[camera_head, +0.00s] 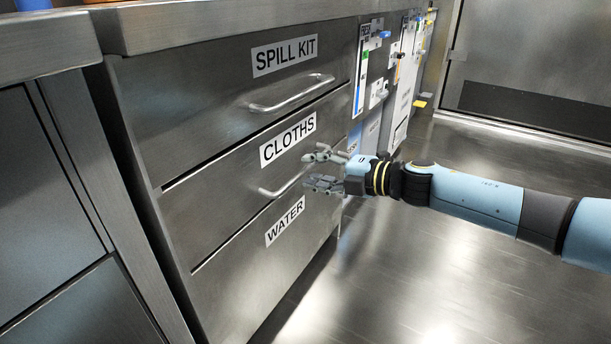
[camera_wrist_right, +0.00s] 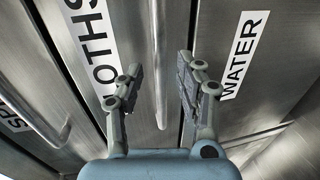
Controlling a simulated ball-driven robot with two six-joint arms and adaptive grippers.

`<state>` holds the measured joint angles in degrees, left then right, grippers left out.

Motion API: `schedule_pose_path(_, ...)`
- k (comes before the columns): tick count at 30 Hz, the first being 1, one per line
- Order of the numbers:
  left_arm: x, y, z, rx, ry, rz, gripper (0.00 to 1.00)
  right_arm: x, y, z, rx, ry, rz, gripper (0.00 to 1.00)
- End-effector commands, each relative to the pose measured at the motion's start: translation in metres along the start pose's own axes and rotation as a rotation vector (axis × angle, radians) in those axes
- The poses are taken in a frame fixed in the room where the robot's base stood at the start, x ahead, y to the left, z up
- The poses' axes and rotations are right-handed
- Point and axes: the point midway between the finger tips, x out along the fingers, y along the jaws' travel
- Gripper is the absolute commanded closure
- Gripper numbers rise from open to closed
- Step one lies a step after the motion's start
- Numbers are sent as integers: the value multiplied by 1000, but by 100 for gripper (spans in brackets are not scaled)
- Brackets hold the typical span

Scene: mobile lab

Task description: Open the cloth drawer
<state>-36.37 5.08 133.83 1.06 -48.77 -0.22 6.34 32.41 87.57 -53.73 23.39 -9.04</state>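The cloth drawer (camera_head: 225,200) is the middle steel drawer, labelled CLOTHS; its front looks flush with the drawers around it. Its bar handle (camera_head: 270,191) runs along the lower part of the front. My right gripper (camera_head: 312,170) is at the right end of this handle, fingers pointing at the drawer front. In the right wrist view, my right gripper (camera_wrist_right: 159,70) is open, its two fingers apart, with the handle (camera_wrist_right: 158,40) showing between them. I cannot tell whether either finger touches the handle. My left gripper is not in view.
The spill kit drawer (camera_head: 230,100) with its own handle (camera_head: 292,93) is above, and the water drawer (camera_head: 265,270) is below. A steel counter top (camera_head: 230,22) overhangs the drawers. The floor (camera_head: 430,270) in front is clear.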

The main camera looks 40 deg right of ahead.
Motion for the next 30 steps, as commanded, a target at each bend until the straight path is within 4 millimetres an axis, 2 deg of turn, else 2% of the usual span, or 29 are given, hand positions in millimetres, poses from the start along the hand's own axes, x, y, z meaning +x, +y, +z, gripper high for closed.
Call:
schedule_pose_path(3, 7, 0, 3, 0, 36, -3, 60, 16, -2, 0, 1, 0, 0, 64)
schedule_pose_path(6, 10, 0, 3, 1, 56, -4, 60, 22, -1, 0, 1, 0, -1, 64)
schedule_pose_path(15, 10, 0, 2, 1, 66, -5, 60, 25, 0, 0, 1, 0, -1, 64)
schedule_pose_path(24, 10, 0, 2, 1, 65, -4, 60, 25, -1, 0, 1, 0, -2, 100)
schedule_pose_path(30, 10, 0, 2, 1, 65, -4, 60, 25, -1, 0, 1, 0, -2, 100)
